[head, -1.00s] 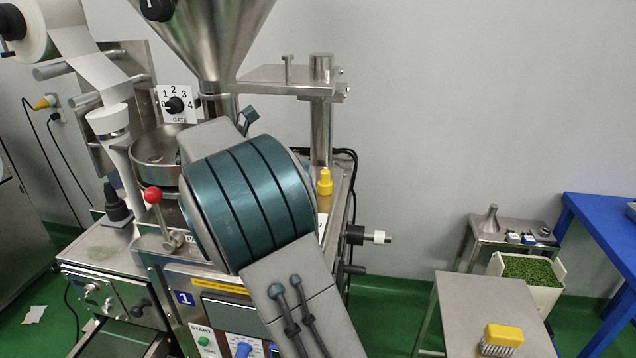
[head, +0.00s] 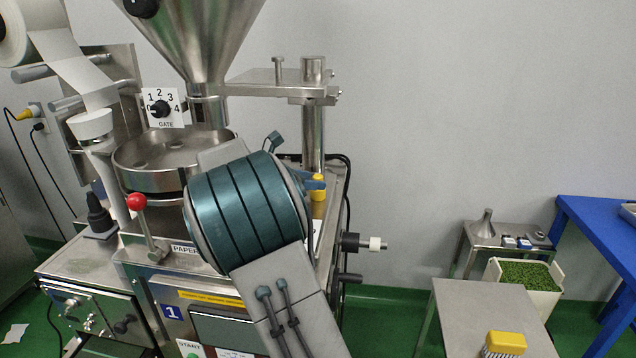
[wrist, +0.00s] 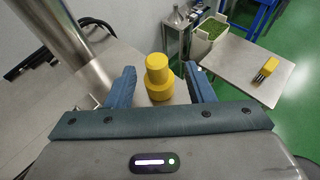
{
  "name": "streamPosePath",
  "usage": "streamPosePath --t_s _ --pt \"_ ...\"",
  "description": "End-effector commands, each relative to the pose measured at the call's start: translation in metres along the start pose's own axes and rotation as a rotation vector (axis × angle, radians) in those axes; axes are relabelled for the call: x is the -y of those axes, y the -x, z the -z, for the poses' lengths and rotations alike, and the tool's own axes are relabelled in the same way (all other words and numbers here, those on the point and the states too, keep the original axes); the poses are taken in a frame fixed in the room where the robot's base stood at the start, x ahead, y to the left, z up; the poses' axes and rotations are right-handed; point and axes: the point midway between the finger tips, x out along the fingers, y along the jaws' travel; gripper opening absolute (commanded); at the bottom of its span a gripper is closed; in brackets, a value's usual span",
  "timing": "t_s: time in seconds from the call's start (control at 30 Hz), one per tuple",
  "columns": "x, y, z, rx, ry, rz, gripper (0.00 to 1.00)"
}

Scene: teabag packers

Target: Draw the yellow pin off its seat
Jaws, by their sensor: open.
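The yellow pin (wrist: 158,75) stands upright on the machine's metal top, with a narrower knob above a wider collar. In the wrist view it stands between the two blue fingers of my gripper (wrist: 161,88), with a gap on each side. In the head view the pin (head: 318,188) shows just right of my teal wrist, partly covered by a blue finger. My gripper is open and holds nothing. The pin's seat is hidden under its collar.
A steel post (wrist: 62,38) rises left of the pin. The hopper (head: 205,45) and round pan (head: 150,160) stand left of my arm. A side table (head: 490,310) bears a yellow-backed brush (head: 506,343). A black-and-white knob (head: 362,243) juts from the machine's right side.

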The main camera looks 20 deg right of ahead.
Motion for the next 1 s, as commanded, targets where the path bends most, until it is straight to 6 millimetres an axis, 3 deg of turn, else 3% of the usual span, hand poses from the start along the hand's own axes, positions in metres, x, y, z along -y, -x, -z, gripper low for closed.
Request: streamPosePath --t_s 0.33,0.63,0.67,0.8,0.83,1.0 --pt "-0.003 -0.047 -0.006 0.0 0.0 0.005 0.48" --pt "-0.003 -0.052 -0.005 0.0 0.0 0.002 0.48" --pt "-0.003 -0.052 -0.005 0.0 0.0 0.002 0.43" --pt "-0.003 -0.052 -0.005 0.0 -0.001 0.002 0.04" --pt "-0.003 -0.052 -0.005 0.0 -0.001 0.002 0.0" --pt "-0.003 -0.051 -0.006 0.0 -0.001 0.002 0.0"
